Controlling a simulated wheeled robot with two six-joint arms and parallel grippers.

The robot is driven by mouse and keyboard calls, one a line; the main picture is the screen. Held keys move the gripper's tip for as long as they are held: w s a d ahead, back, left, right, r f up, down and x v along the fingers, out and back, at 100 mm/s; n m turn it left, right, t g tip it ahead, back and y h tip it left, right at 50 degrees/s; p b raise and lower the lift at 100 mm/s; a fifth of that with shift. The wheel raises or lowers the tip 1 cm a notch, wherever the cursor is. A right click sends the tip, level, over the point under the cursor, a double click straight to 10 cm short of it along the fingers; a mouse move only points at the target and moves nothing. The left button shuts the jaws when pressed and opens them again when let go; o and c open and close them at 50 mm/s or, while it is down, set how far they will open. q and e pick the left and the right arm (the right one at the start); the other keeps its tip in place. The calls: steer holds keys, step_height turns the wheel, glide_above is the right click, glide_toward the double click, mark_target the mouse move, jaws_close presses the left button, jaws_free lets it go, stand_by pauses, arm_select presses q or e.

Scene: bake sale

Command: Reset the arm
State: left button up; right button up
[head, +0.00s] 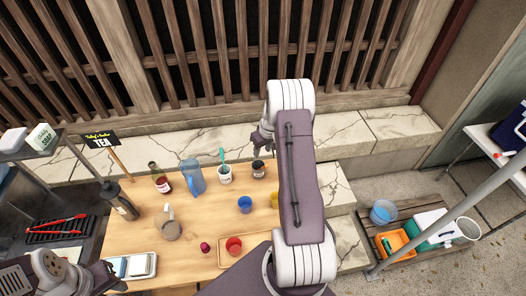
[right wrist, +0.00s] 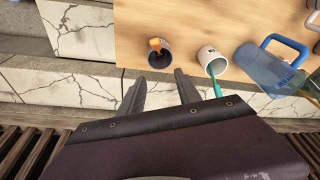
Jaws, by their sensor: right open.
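My right arm reaches forward over the table (head: 135,240). Its gripper (head: 263,142) is near the table's far edge, mostly hidden behind the arm. In the right wrist view the gripper's two fingers (right wrist: 162,84) are apart with nothing between them. A dark cup (head: 258,168) with something brown in it is just beyond the fingertips; it also shows in the right wrist view (right wrist: 160,60). A white cup (head: 225,175) with a green-handled tool stands beside it. My left arm is at the lower left corner, and its gripper (head: 105,274) is dark and partly cut off.
A TEA sign (head: 101,141) rises at the left. A stone ledge (head: 375,128) and wooden lattice lie behind.

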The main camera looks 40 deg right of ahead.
steer(key=shift+v, duration=1.15)
